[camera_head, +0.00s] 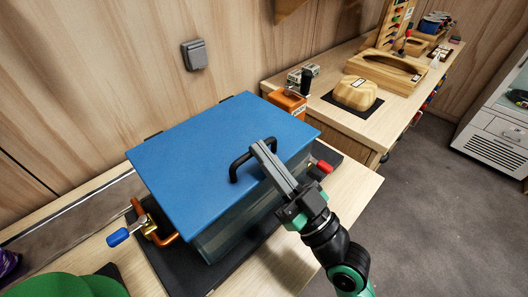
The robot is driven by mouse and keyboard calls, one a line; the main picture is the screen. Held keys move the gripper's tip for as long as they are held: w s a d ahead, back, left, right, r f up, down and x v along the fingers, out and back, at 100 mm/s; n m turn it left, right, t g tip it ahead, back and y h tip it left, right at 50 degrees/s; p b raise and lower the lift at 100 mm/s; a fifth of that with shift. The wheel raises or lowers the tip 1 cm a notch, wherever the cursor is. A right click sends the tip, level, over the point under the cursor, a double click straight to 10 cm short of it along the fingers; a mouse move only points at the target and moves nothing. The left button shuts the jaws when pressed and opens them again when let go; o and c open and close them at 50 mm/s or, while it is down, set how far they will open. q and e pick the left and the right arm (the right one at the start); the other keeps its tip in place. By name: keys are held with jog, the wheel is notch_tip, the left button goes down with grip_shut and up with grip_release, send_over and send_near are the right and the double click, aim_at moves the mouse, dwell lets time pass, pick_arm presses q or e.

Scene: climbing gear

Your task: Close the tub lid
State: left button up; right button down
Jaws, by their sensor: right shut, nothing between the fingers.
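The tub (232,232) is a translucent dark box on a black mat on the wooden bench. Its blue lid (205,140) lies across the top and looks nearly flat; I cannot tell whether its front edge touches the rim. A black handle (238,165) stands at the lid's front edge. My right gripper (262,152) is shut, with its fingertips over the lid right beside the handle's right end. I cannot tell whether they touch it. A blue-tipped clamp (119,237) is at the tub's left side and a red-tipped one (322,168) at its right. My left gripper is out of view.
Behind the lid to the right stand an orange box (288,104) and a wooden side bench (350,119) with wooden holds. A green rounded object (65,287) is at the lower left. Grey floor (440,220) is open at the right.

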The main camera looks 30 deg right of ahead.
jog(key=r+p, duration=0.2)
jog(key=r, duration=0.1)
jog(key=shift+s+p, duration=0.2)
jog(key=shift+p, duration=0.15)
jog(key=s+d+f+b, duration=0.1)
jog(key=s+f+b, duration=0.3)
jog(key=s+f, duration=0.2)
jog(key=shift+s+d+f, duration=0.3)
jog(key=shift+d+f, duration=0.05)
jog(key=shift+f, duration=0.1)
jog(key=shift+r, duration=0.1)
